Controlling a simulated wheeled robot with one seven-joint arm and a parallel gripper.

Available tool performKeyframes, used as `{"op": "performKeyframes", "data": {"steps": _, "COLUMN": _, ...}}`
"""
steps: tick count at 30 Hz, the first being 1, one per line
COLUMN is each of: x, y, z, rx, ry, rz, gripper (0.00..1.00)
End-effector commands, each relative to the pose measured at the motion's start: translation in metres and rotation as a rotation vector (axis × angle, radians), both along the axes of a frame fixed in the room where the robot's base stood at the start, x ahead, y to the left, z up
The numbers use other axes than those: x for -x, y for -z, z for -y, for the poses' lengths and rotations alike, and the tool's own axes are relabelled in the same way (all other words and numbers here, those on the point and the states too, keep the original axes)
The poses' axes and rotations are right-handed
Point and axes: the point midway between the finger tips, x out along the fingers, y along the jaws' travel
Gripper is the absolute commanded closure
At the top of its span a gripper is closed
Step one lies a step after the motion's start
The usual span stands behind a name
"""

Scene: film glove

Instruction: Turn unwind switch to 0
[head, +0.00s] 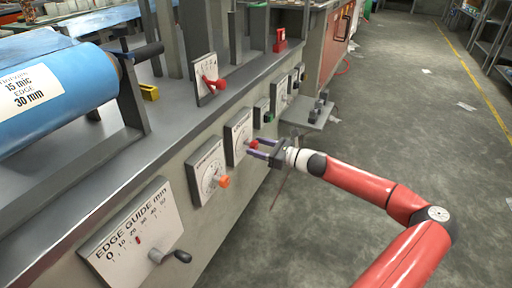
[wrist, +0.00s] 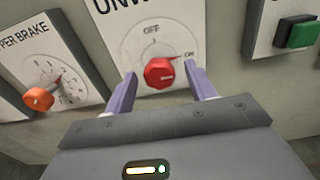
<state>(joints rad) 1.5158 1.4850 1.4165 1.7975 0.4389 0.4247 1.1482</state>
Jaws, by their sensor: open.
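The unwind switch is a red knob (wrist: 159,72) on a white panel (wrist: 120,22) marked OFF at the top and ON at the right. The panel's title is partly cut off. In the head view the red knob (head: 253,144) shows on the machine's front. My gripper (wrist: 160,78) is open, with one purple finger on each side of the knob. Whether the fingers touch it cannot be told. My gripper (head: 255,149) also reaches the panel from the right in the head view.
An orange knob (wrist: 39,98) on the brake panel is left of the switch. A green button (wrist: 302,35) is at the right. An edge guide panel (head: 130,232) with a crank is nearer. A blue film roll (head: 50,92) lies above. Open floor (head: 400,110) lies to the right.

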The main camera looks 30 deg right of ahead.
Motion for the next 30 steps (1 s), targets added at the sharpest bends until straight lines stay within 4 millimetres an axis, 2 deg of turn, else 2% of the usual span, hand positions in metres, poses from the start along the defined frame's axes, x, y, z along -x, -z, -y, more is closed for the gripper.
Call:
{"op": "performKeyframes", "data": {"steps": 4, "x": -0.0082, "y": 0.0002, "z": -0.0067, "rx": 0.000, "ry": 0.000, "rz": 0.000, "gripper": 0.45}}
{"op": "performKeyframes", "data": {"steps": 12, "x": -0.0093, "y": 0.0001, "z": -0.0075, "rx": 0.000, "ry": 0.000, "rz": 0.000, "gripper": 0.45}}
{"op": "performKeyframes", "data": {"steps": 22, "x": -0.0091, "y": 0.0001, "z": -0.0074, "rx": 0.001, "ry": 0.000, "rz": -0.001, "gripper": 0.88}}
{"op": "performKeyframes", "data": {"steps": 30, "x": -0.0091, "y": 0.0003, "z": -0.0074, "rx": 0.019, "ry": 0.000, "rz": 0.013, "gripper": 0.89}}
